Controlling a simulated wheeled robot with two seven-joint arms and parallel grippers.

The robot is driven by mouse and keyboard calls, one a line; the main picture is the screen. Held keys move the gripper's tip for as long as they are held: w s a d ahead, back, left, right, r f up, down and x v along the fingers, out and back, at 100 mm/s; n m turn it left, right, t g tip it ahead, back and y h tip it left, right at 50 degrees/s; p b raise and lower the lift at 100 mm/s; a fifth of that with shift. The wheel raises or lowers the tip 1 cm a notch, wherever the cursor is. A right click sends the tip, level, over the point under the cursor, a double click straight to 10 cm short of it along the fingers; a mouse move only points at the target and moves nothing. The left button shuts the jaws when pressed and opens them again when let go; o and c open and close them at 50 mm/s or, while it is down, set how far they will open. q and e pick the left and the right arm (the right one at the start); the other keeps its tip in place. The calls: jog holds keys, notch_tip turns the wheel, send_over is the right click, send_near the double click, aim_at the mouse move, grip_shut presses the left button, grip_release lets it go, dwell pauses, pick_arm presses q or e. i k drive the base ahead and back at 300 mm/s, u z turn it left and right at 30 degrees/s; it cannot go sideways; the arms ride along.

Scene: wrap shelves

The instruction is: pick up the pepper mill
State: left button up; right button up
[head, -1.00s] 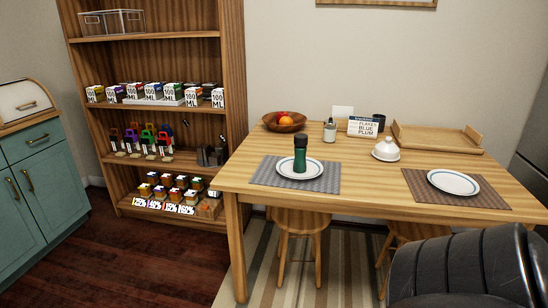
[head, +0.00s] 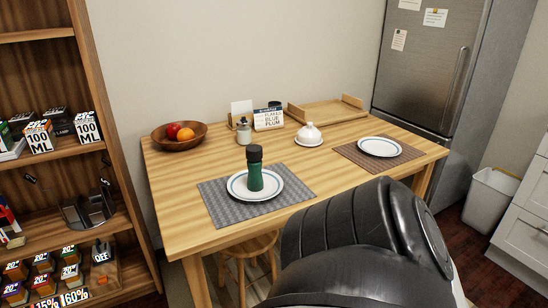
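A pepper mill (head: 255,170), green with a black top, stands upright on a white plate (head: 272,193) with a blue ring. The plate lies on a grey woven placemat (head: 219,208) at the front left of the wooden table (head: 177,226). A black, ribbed part of my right arm fills the lower right and covers the table's front edge. Neither gripper shows in the head view.
A fruit bowl (head: 168,144), a small grey-lidded jar (head: 244,131), a labelled box (head: 268,119), a white domed dish (head: 310,132) and a wooden tray (head: 330,112) stand behind. A second plate (head: 380,146) is at right. Shelves (head: 88,60) stand left, a fridge (head: 425,66) right.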

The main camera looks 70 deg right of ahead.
aim_at(255, 183)
jog(key=z, duration=0.85)
jog(key=i, duration=0.9)
jog(key=z, duration=0.75)
